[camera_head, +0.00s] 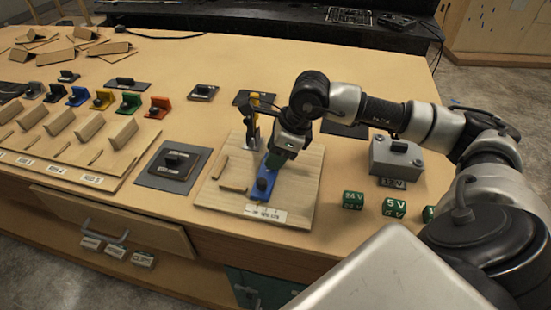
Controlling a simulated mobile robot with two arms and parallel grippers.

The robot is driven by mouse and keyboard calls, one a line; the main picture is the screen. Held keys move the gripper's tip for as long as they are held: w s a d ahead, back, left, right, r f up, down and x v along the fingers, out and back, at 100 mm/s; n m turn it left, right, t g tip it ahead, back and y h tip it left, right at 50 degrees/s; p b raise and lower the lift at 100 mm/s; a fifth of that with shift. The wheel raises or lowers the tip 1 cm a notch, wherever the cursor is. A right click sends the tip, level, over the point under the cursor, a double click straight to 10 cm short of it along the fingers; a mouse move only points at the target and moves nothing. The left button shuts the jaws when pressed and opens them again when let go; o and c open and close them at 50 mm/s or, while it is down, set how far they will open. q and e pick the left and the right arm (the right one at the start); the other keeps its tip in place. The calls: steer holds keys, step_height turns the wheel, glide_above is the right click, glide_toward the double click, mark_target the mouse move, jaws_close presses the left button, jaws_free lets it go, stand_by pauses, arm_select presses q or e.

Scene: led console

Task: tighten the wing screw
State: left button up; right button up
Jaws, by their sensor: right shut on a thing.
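A blue piece (264,190) lies on a light wooden board (301,188) near the middle of the bench, with a small dark knob (262,184) at its near end. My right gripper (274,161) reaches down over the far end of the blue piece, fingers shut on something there. The gripper hides most of what it holds, so I cannot tell the wing screw's shape or how far it is turned. A yellow and black upright part (254,112) stands just behind, left of the gripper. My left gripper is out of view.
A dark pad with a black block (172,160) lies left of the board. A grey box (397,158) and green voltage blocks (353,199) stand to the right. Several coloured brackets (130,103) line the left. A drawer handle (103,228) juts from the front.

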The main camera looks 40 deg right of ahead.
steer(key=shift+r+m+t+h+b, duration=0.1)
steer(key=shift+m+t+h+b, duration=0.2)
steer(key=shift+m+b, duration=0.55)
steer(key=shift+r+m, duration=0.1)
steer(key=shift+m, duration=0.15)
steer(key=o, duration=0.9)
steer(key=shift+o, duration=0.2)
steer(key=v, duration=1)
steer(key=shift+r+b, duration=0.35)
steer(key=shift+b, duration=0.05)
steer(key=shift+s, duration=0.1)
